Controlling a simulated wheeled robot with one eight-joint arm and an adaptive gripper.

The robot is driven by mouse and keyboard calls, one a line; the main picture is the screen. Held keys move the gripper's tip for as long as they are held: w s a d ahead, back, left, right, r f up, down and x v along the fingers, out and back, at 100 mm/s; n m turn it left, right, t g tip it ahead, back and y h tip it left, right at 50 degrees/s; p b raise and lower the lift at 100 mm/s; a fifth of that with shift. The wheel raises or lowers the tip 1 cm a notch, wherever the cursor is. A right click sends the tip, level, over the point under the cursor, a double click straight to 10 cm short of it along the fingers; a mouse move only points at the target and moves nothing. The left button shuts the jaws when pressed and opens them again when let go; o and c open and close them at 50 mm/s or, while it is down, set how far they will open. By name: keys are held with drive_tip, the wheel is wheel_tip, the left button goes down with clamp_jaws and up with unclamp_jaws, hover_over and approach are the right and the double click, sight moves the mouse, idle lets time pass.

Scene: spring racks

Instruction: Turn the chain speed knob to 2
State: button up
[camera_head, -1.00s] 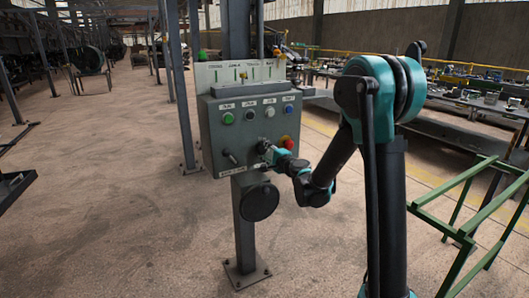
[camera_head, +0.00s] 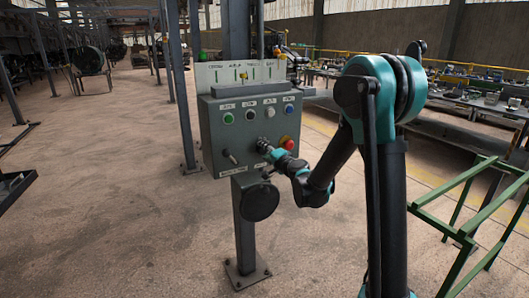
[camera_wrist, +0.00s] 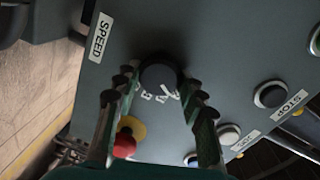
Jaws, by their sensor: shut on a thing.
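The chain speed knob (camera_wrist: 160,74) is a round black knob on the grey panel, beside a white label reading SPEED (camera_wrist: 101,38). Small white marks lie next to the knob, partly hidden by it and a finger, and I cannot read its setting. My gripper (camera_wrist: 157,82) has one finger on each side of the knob and is shut on it. In the head view my gripper (camera_head: 265,146) is at the front of the grey control box (camera_head: 220,136), low and right of its middle, and hides the knob there.
A red button (camera_head: 288,143) sits close right of my gripper. A green button (camera_head: 228,118) and a blue button (camera_head: 289,108) are in the row above. A lever (camera_head: 232,159) is to the left. A green metal frame (camera_head: 470,225) stands at right.

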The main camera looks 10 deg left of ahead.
drive_tip(key=o, duration=1.2)
drive_tip(key=shift+c, duration=0.2)
drive_tip(key=f+v, duration=0.1)
drive_tip(key=v, duration=1.1)
drive_tip(key=shift+r, duration=0.45)
drive_tip(key=shift+s, duration=0.1)
drive_tip(key=s+d+f+n+g+h, duration=0.2)
drive_tip(key=s+d+f, duration=0.4)
drive_tip(key=s, duration=0.3)
drive_tip(key=s+d+f+n+g+h, duration=0.3)
drive_tip(key=s+d+f, duration=0.3)
drive_tip(key=s+d, duration=0.3)
drive_tip(key=s+d+f+n+g+h, duration=0.3)
drive_tip(key=s+d+f+g+h, duration=0.1)
drive_tip(key=s, duration=0.6)
drive_tip(key=d+f+g, duration=0.1)
drive_tip(key=d+f, duration=0.1)
drive_tip(key=d, duration=0.1)
drive_tip(key=shift+d+h, duration=0.2)
drive_tip(key=shift+h, duration=0.1)
